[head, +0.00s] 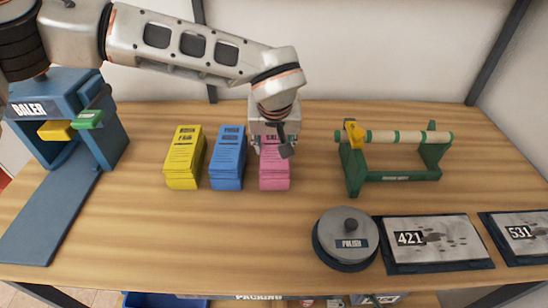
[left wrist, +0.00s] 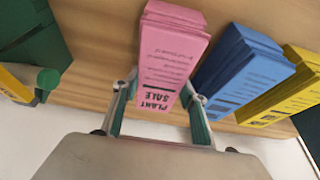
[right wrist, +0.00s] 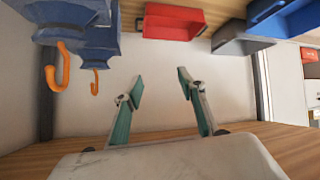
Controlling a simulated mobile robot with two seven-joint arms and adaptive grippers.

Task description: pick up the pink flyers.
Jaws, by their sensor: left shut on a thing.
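The pink flyers (head: 274,172) stand as a stack on the wooden table, rightmost in a row of three stacks. The left wrist view shows the pink stack (left wrist: 168,58) with the words "PLANT SALE". My left gripper (head: 277,143) is at the back end of the pink stack, with one finger on each side. Its fingers (left wrist: 160,92) are shut on the stack in the left wrist view. The stack still appears to rest on the table. My right gripper (right wrist: 160,84) is open and empty, away from the flyers, and is not in the head view.
Blue flyers (head: 228,160) stand close left of the pink ones, with yellow flyers (head: 184,160) beyond. A green roll stand (head: 355,172) is to the right. A round polish tin (head: 345,238) and plates 421 (head: 437,258) and 531 (head: 524,250) lie in front. A blue baler (head: 60,125) stands left.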

